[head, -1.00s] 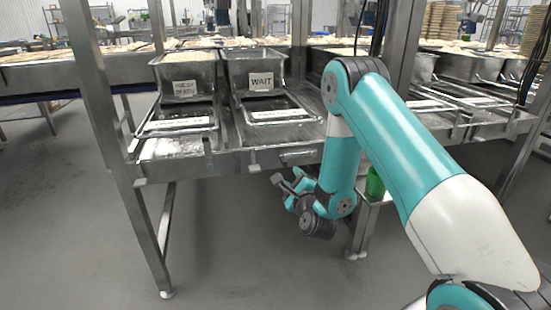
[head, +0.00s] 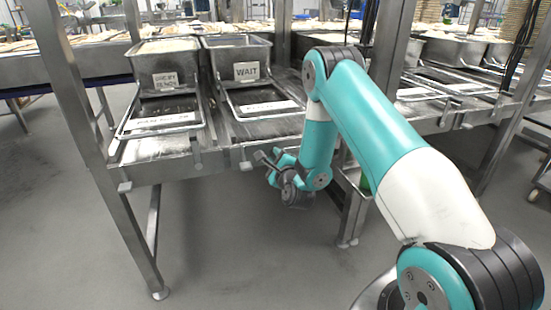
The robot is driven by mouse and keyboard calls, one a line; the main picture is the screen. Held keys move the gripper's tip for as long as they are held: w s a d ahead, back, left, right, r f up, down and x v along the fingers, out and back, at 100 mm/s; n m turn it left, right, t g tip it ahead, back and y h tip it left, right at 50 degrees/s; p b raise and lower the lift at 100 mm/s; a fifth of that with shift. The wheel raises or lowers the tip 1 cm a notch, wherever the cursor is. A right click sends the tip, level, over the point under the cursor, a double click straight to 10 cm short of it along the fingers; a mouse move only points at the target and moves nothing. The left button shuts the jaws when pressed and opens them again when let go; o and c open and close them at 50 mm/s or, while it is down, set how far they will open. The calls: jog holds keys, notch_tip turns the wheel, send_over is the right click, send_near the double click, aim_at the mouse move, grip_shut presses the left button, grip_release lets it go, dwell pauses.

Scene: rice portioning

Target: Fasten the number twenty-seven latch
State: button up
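Small metal latch pieces hang along the front edge of the steel rack, one (head: 197,160) below the left tray and another (head: 245,164) below the right tray. No number twenty-seven is legible, so I cannot tell which latch bears it. My gripper (head: 266,166) is just right of the second latch piece in the head view, in front of the rack and below its front edge. It looks empty. Its fingers are small and dark, and their opening is unclear. My teal forearm hides part of the rack's front edge to the right.
A rack leg (head: 92,150) stands at the left. The grey floor in front is clear. More bins line the rack at right.

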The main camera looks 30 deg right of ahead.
grip_shut()
